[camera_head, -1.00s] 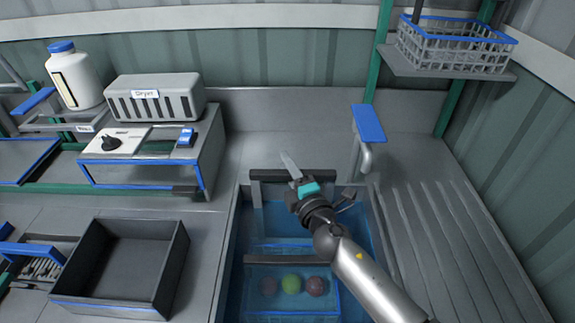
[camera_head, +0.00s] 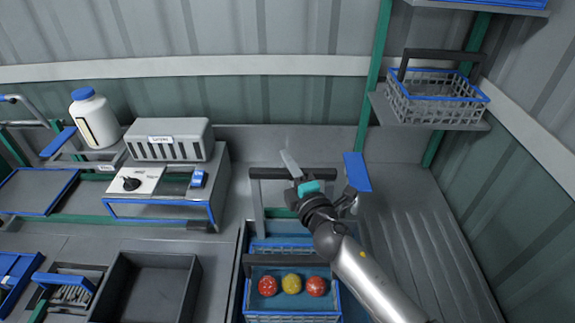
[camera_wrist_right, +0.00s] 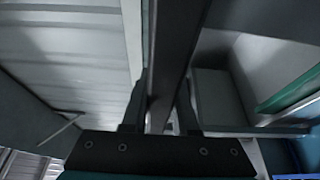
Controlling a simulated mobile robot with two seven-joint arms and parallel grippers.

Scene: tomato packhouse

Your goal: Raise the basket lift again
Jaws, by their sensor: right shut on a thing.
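The lift's dark handle frame (camera_head: 265,173) stands at the back of the wash tank (camera_head: 237,275), with its crossbar well above the rim. My right gripper (camera_head: 297,178) is shut on this crossbar; in the right wrist view the dark bar (camera_wrist_right: 178,50) runs between the two fingers (camera_wrist_right: 160,115). The blue-rimmed basket (camera_head: 291,314) hangs in the tank below, under a second dark bar (camera_head: 290,260). It holds a red tomato (camera_head: 267,286), a yellow one (camera_head: 291,284) and another red one (camera_head: 316,286), all showing clearly. My left gripper is out of view.
A blue paddle-like plate (camera_head: 356,171) is close to the gripper's right. A ribbed drainboard (camera_head: 430,250) lies right of the tank. An empty dark tray (camera_head: 150,285) and the dryer (camera_head: 168,139) are left. A wire basket (camera_head: 435,108) sits on a shelf at upper right.

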